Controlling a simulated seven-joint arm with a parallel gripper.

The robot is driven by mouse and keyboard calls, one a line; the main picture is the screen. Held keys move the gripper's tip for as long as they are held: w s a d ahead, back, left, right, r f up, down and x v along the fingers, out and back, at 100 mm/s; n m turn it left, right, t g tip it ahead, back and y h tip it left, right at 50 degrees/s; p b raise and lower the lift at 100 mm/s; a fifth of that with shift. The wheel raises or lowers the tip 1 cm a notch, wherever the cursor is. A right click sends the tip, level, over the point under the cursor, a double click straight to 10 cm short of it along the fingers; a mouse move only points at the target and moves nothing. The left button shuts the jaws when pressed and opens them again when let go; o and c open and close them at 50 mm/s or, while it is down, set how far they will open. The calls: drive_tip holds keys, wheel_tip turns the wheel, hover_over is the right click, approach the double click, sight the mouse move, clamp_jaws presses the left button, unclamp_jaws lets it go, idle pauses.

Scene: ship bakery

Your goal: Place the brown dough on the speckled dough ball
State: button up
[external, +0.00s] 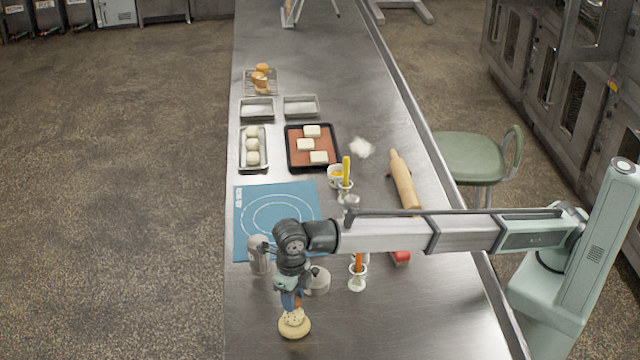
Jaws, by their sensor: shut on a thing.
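My gripper (291,307) points down near the front end of the steel table. It is shut on a small brown piece, which I take to be the brown dough (298,303) and which the fingers partly hide. Right below it is the pale speckled dough ball (292,319), on or against a round tan piece (296,333). The brown dough is very close above the speckled dough ball; I cannot tell whether they touch.
A grey metal canister (259,256) and a round metal tin (317,281) stand close behind my gripper. A white cup (357,279) with an orange-handled tool is to the right. A blue mat (243,221), trays and a rolling pin (404,181) lie farther back. The front right tabletop is clear.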

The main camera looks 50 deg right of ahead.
drive_tip(key=shift+f, duration=0.75)
drive_tip(key=shift+f, duration=0.15)
drive_tip(key=o, duration=1)
drive_tip(key=shift+o, duration=0.2)
wheel_tip(320, 180, up, 12)
